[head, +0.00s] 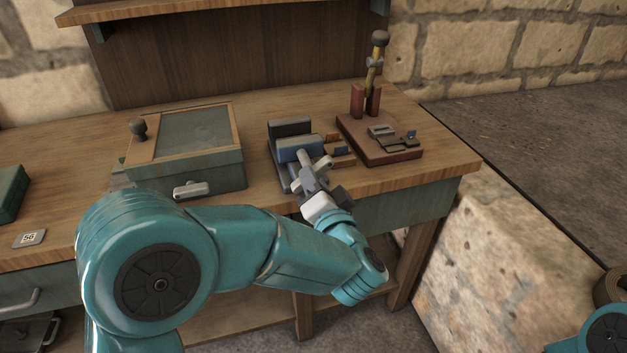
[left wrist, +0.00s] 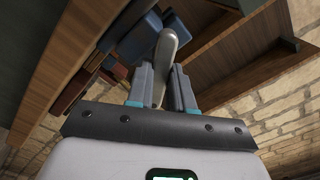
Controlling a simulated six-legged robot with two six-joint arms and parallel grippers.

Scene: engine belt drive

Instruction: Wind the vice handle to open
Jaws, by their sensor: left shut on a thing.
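The vice (head: 289,128) stands near the front edge of the workbench, with a dark grey back jaw and a blue front jaw (head: 300,147). My left gripper (head: 314,174) is in front of the blue jaw and covers part of the vice's front. In the left wrist view the pale grey, rounded vice handle (left wrist: 167,50) rises between the two fingers of my left gripper (left wrist: 161,88), which is shut on it. The blue vice body (left wrist: 138,38) shows beyond the fingers there. My right gripper is out of view.
A grey-green box with a dark knob (head: 139,128) and wood-framed lid stands left of the vice. A reddish base (head: 386,150) with a brass-coloured upright part stands to its right. The bench's right front corner (head: 468,168) is clear.

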